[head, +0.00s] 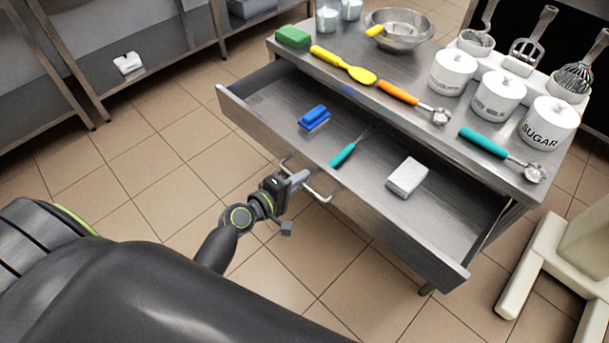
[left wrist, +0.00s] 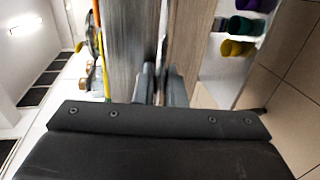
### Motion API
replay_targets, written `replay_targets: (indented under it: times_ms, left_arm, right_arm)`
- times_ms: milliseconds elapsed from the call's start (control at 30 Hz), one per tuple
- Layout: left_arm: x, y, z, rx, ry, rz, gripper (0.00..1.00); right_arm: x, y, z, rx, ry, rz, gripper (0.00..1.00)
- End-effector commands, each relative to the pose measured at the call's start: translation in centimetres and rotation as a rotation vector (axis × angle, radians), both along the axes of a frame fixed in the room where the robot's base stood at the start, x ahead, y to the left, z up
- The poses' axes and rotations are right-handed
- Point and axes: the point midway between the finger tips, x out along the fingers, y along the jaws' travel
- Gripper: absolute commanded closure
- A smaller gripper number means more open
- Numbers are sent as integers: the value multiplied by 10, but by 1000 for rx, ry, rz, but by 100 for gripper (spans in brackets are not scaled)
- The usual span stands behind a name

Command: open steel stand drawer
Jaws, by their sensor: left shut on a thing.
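The steel stand (head: 385,70) has its wide drawer (head: 340,210) pulled well out, so its inside shows in the head view. A bar handle (head: 320,194) is on the drawer's front. My left gripper (head: 298,179) is at this handle, in front of the drawer, and is shut on it. In the left wrist view the two fingers (left wrist: 162,84) are close together against brushed metal, and the handle between them is hard to make out. My right gripper is not in view.
The drawer holds a blue brush-like item (head: 314,117), a teal-handled tool (head: 343,154) and a white block (head: 407,177). Canisters (head: 497,97), scoops and a steel bowl (head: 399,30) stand on top. A beige frame (head: 535,250) is at right. Tiled floor (head: 150,180) is clear at left.

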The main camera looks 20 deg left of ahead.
Motion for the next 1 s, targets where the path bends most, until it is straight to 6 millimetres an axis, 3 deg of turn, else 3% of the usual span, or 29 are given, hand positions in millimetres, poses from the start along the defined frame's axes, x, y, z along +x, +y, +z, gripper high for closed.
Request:
replay_targets:
  times_ms: [267,300,433,833,1000]
  left_arm:
    - [-1,0,-1,1,2,0,100]
    - [0,0,-1,0,1,0,88]
    - [0,0,0,0,1,0,72]
    - [-1,0,0,0,1,0,72]
    - [-15,6,2,3,2,1,72]
  right_arm:
    - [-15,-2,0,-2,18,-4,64]
    - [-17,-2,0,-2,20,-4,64]
    - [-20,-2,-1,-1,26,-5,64]
    - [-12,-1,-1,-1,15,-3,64]
    - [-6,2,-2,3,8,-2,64]
